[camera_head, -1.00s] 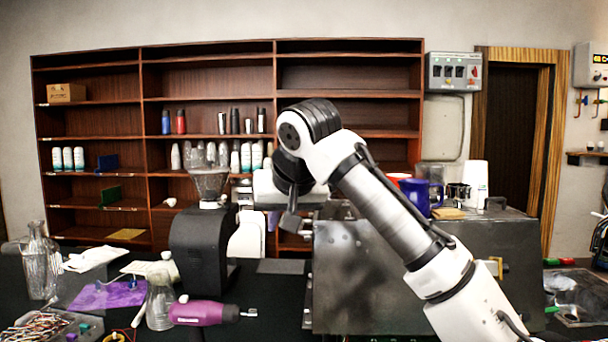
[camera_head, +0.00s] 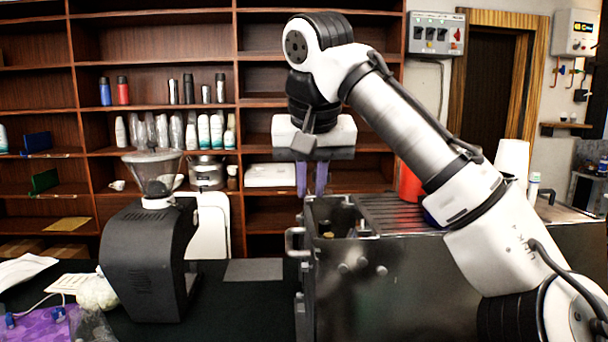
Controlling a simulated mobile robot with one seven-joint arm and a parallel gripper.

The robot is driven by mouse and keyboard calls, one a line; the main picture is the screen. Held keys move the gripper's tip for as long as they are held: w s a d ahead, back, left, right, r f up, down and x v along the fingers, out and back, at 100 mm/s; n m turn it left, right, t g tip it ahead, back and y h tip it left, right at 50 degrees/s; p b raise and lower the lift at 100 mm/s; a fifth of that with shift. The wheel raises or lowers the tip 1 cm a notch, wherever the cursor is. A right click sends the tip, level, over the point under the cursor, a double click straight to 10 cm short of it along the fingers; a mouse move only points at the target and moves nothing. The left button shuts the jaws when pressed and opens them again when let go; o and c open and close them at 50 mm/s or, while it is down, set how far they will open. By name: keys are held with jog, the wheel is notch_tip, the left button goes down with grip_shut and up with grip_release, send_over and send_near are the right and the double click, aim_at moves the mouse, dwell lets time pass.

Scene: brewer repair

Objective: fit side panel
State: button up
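The brewer (camera_head: 440,285) is a metal box on the dark counter, at centre right. Its left end is open at the top and shows inner parts, with a handle-like bracket at its left edge. My gripper (camera_head: 311,180) points down above and behind that open end, apart from it. Its two purple fingers are separated by a narrow gap, and nothing shows between them. A flat dark grey rectangle (camera_head: 254,270) lies on the counter left of the brewer; I cannot tell whether it is the side panel. No other loose panel is clear.
A black grinder (camera_head: 150,260) with a clear hopper stands left of the brewer. A red cup (camera_head: 410,184) and white cups (camera_head: 512,160) stand on the brewer. Shelves with bottles line the back wall. The counter between grinder and brewer is mostly clear.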

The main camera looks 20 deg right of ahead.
aim_at(308, 239)
jog(key=p+x, duration=0.1)
jog(key=x, duration=1.2)
jog(key=shift+f+p, duration=0.15)
jog(key=shift+p, duration=0.2)
grip_shut()
jog(key=shift+w+d+p, duration=0.15)
jog(key=shift+w+p, duration=0.15)
jog(key=shift+w, duration=0.05)
dwell(0.9)
jog(key=shift+c, duration=1)
grip_release()
jog(key=o, duration=0.5)
jog(key=shift+d, duration=0.1)
